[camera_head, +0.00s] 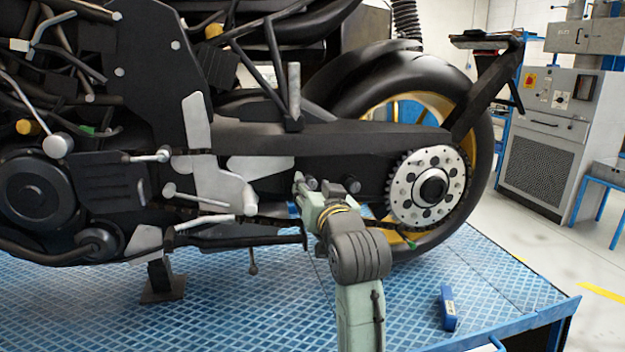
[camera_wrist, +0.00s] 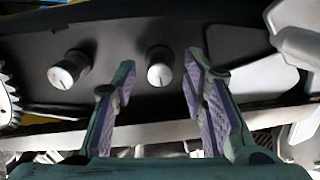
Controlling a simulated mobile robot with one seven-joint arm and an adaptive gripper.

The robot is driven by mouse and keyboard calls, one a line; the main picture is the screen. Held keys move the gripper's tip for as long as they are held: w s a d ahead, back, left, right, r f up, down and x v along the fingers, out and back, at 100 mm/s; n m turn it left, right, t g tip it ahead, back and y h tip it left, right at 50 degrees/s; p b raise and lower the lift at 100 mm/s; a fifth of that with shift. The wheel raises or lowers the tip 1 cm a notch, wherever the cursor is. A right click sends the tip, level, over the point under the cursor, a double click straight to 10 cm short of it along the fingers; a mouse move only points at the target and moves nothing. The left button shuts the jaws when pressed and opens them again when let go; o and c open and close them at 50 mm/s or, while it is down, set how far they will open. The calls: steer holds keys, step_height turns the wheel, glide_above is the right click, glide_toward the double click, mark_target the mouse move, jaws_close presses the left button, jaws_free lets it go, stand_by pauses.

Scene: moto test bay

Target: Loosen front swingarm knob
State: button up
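Two grey cylindrical knobs stick out of the dark swingarm. In the wrist view the front swingarm knob (camera_wrist: 160,67) is the one farther from the sprocket, with a dark line across its pale end face. It shows between the fingertips of my gripper (camera_wrist: 161,72), with a gap on both sides. My gripper is open and holds nothing. The other knob (camera_wrist: 68,69) is left of the fingers. In the head view my gripper (camera_head: 322,193) is at the underside of the swingarm (camera_head: 350,142), and the knobs there are small and partly hidden.
The toothed rear sprocket (camera_head: 428,187) and rear wheel are to the right of my gripper in the head view. The motorcycle stands on a blue lift platform (camera_head: 240,315). A small blue object (camera_head: 447,307) lies on it. A grey cabinet (camera_head: 552,130) stands at the back right.

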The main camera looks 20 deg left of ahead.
steer(key=shift+x, duration=0.9)
steer(key=shift+c, duration=0.2)
jaws_close()
